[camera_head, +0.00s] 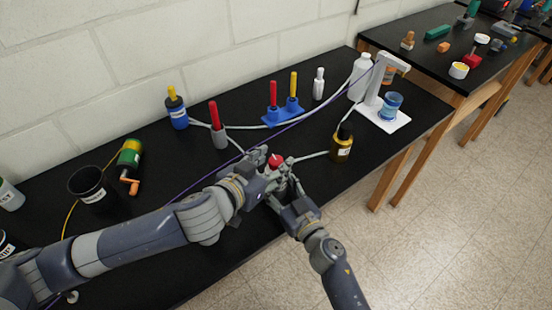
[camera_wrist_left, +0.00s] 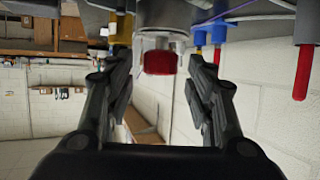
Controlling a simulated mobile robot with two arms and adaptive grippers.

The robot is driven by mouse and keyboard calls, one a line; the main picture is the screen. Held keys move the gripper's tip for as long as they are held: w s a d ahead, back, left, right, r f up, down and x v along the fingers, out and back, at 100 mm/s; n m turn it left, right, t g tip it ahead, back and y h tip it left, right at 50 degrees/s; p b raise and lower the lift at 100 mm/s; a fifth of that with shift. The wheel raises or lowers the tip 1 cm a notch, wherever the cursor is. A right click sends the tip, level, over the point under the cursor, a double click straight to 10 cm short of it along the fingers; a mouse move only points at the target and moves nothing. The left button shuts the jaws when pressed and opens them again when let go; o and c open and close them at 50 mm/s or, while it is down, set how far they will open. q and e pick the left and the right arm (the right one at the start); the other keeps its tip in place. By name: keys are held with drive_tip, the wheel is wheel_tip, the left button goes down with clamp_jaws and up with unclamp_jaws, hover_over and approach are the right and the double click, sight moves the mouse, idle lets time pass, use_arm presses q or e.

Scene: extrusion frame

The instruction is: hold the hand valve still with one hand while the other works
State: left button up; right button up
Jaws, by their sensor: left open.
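The hand valve shows its red knob (camera_head: 275,160) near the front edge of the black bench. Its lower part is mostly hidden behind my two hands in the head view. In the left wrist view the red knob (camera_wrist_left: 161,62) hangs below a pale grey body, as that view is turned over. My left gripper (camera_head: 264,172) is open, with its fingers on either side of the knob; gaps show between fingers and knob. My right gripper (camera_head: 283,188) comes in from the front right, close against the valve's lower part. Its fingers are too small and covered to read.
Pale tubes run over the bench from the valve area toward a dark amber bottle (camera_head: 342,142) and a red-handled grey piece (camera_head: 218,125). A blue two-valve block (camera_head: 283,113) stands behind. A black cup (camera_head: 90,183) and green-yellow crank device (camera_head: 130,158) stand left.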

use_arm(q)
drive_tip(key=shift+x, duration=1.25)
drive_tip(key=shift+c, duration=0.3)
drive_tip(key=c, duration=1)
